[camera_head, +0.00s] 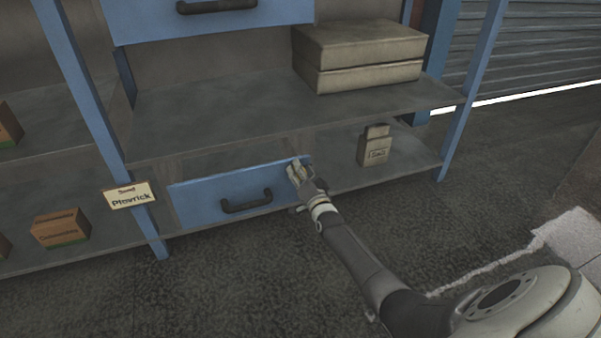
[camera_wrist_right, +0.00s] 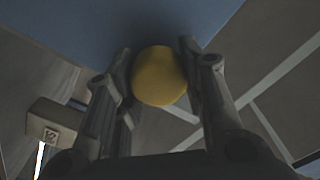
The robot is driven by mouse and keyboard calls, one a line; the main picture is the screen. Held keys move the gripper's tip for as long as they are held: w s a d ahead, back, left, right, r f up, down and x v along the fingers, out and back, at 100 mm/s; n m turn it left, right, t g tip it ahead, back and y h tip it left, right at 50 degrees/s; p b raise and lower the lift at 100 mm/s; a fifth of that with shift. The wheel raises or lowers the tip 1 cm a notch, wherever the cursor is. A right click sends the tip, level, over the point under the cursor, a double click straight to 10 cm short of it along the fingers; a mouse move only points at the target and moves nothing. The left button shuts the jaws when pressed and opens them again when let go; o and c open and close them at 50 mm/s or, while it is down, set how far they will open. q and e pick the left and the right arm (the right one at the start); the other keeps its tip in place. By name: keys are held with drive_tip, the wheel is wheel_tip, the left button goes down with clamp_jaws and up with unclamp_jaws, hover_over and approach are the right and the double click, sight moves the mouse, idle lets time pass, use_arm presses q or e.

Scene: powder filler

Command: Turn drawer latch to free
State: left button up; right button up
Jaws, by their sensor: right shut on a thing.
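The lower blue drawer (camera_head: 205,201) sits under the shelf in the head view, with a dark handle (camera_head: 246,202) on its front. My right gripper (camera_head: 296,172) is at the upper right corner of this drawer front. In the right wrist view, a round yellow knob (camera_wrist_right: 159,76), which looks like the latch, sits between the fingers of my right gripper (camera_wrist_right: 160,85). The fingers are shut on it from both sides. The blue drawer front (camera_wrist_right: 130,22) shows behind it. The gripper hides the knob in the head view, so its turn angle cannot be told. My left gripper is not in view.
Large boxes (camera_head: 358,56) lie on the shelf above. A second blue drawer (camera_head: 150,22) is higher up. A blue post (camera_head: 470,90) bounds the right. Open floor lies in front.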

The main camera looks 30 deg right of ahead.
drive_tip(key=shift+m, duration=0.3)
drive_tip(key=o, duration=1)
drive_tip(key=shift+s, duration=0.15)
drive_tip(key=v, duration=1.1)
drive_tip(key=shift+s+a, duration=0.2)
drive_tip(key=shift+s, duration=0.15)
